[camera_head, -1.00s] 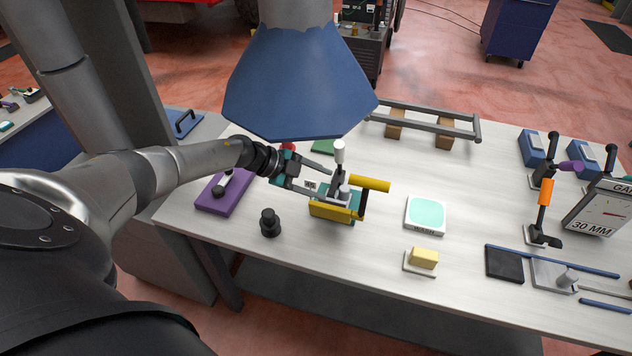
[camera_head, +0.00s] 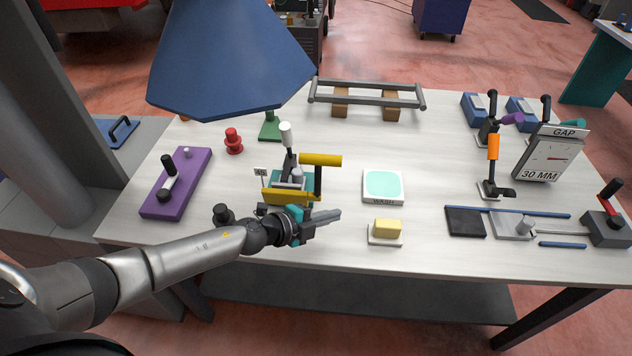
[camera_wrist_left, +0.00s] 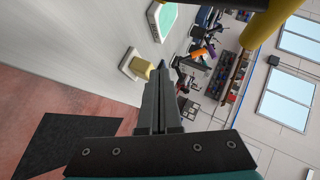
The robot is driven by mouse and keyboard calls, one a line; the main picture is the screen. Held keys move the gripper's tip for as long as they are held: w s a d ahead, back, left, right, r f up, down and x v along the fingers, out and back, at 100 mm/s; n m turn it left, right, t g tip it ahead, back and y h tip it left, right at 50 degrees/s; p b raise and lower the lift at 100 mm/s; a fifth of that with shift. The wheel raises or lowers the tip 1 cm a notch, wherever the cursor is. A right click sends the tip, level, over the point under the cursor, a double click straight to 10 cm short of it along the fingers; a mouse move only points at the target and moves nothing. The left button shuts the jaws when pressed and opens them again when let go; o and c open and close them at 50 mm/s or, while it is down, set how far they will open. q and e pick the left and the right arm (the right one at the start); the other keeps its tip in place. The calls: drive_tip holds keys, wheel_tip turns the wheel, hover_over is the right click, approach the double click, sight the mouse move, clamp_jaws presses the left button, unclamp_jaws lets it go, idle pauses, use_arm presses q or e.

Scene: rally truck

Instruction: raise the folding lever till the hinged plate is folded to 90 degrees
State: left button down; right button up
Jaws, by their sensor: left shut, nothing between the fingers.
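The folding device stands on the table's near left half, with a teal base (camera_head: 279,180), a yellow front bar (camera_head: 288,197) and an upright white-knobbed lever (camera_head: 286,137). A thick yellow handle (camera_head: 320,160) lies level on a dark arm at its right; this looks like the folding lever. It probably also shows at the top of the left wrist view (camera_wrist_left: 265,22). The plate's angle is unclear. My left gripper (camera_head: 338,214) is shut and empty in front of the device, below the handle, pointing right. It touches nothing that I can make out. My right gripper is out of view.
A black knob (camera_head: 223,215) is beside my left wrist, and a purple base (camera_head: 177,183) further left. Table between device and scale is clear.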

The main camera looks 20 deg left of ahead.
use_arm(q)
drive_tip(key=s+d+t+y+b, duration=0.1)
drive_tip(key=s+d+t+b, duration=0.15)
drive_tip(key=d, duration=0.25)
drive_tip(key=n+t+y+b, duration=0.4)
drive_tip(key=n+y, duration=0.2)
drive_tip(key=y, duration=0.5)
approach(320, 164)
drive_tip(key=p+x, duration=0.2)
drive_tip(key=x, duration=0.5)
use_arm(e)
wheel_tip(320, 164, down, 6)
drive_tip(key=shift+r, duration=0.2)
use_arm(q)
drive_tip(key=shift+s, duration=0.1)
